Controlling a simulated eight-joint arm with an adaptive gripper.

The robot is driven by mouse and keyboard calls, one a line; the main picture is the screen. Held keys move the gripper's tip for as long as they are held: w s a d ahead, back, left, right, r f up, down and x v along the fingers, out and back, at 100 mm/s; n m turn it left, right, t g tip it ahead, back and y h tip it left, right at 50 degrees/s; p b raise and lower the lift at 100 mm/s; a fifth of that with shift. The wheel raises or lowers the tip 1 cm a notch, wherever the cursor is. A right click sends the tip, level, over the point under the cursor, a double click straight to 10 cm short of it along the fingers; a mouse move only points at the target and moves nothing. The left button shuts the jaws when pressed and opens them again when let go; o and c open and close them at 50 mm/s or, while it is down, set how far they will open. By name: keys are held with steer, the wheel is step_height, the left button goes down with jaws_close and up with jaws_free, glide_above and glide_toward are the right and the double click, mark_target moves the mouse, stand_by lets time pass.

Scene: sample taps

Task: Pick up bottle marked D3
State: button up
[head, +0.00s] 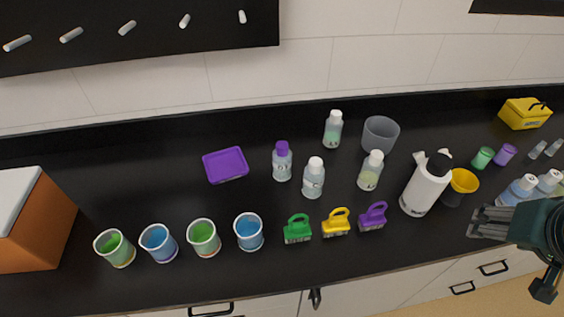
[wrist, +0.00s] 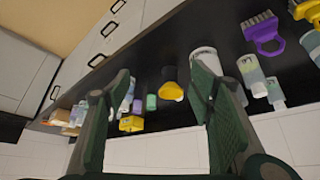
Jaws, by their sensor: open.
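Several small bottles stand on the black counter; no D3 mark is legible on any of them. One has a purple cap (head: 282,161). White-capped bottles stand at front centre (head: 313,178), at the back (head: 333,130) and right of centre (head: 370,171). Two more bottles, left (head: 518,190) and right (head: 548,182), stand at the far right near my gripper. My gripper (head: 474,222) is open and empty at the counter's right front, apart from the bottles. In the wrist view its spread fingers (wrist: 160,72) frame the counter, and clear bottles (wrist: 251,74) show at right.
Brushes (head: 336,223) and coloured cups (head: 203,238) line the front. A grey cup (head: 380,135), purple tray (head: 225,164) and yellow box (head: 524,113) stand farther back.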

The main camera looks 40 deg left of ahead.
steer(key=w+a+r+n+g+p, duration=0.1)
steer(key=w+a+r+p, duration=0.15)
steer(key=a, duration=0.35)
steer(key=w+a+r+n+g+p, duration=0.1)
steer(key=w+a+r+n+p, duration=0.1)
steer(key=w+a+p, duration=0.35)
steer(key=n+g+p, duration=0.4)
steer(key=n+p, duration=0.3)
steer(key=p, duration=0.9)
glide_above(282, 145)
steer(key=shift+h, duration=0.3)
steer(key=f, duration=0.7)
steer(key=shift+w+d, duration=0.1)
steer(key=shift+w, duration=0.1)
step_height(282, 145, down, 5)
steer(key=shift+s+f, duration=0.1)
steer(key=shift+s, duration=0.05)
steer(key=shift+f, duration=0.25)
steer(key=shift+f+p, duration=0.3)
steer(key=shift+f, duration=1)
